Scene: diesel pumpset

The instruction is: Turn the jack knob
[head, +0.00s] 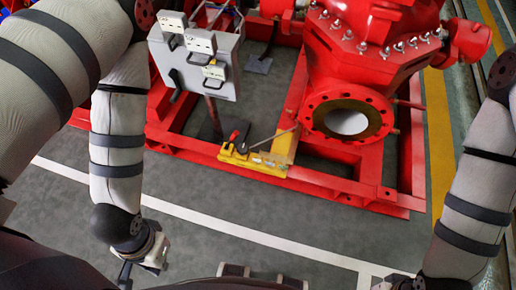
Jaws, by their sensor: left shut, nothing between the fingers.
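A yellow bar-shaped unit (253,162) lies on the front rail of the red frame, near the middle of the head view. It carries a small red part (234,135) at its left end, a dark part beside that and several small pale parts. A thin grey rod slants up to the right from it. Which of these is the jack knob is too small to tell. My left gripper (125,277) points down at the lower left, shut and empty, well apart from the yellow unit. My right gripper (393,282) is cut off by the bottom edge, and its fingers are hidden.
A red pump (345,60) with a round open flange (347,120) stands on the red frame (350,191). A grey control panel (215,60) on a post stands left of it. The grey floor (220,240) with a white line is clear in front.

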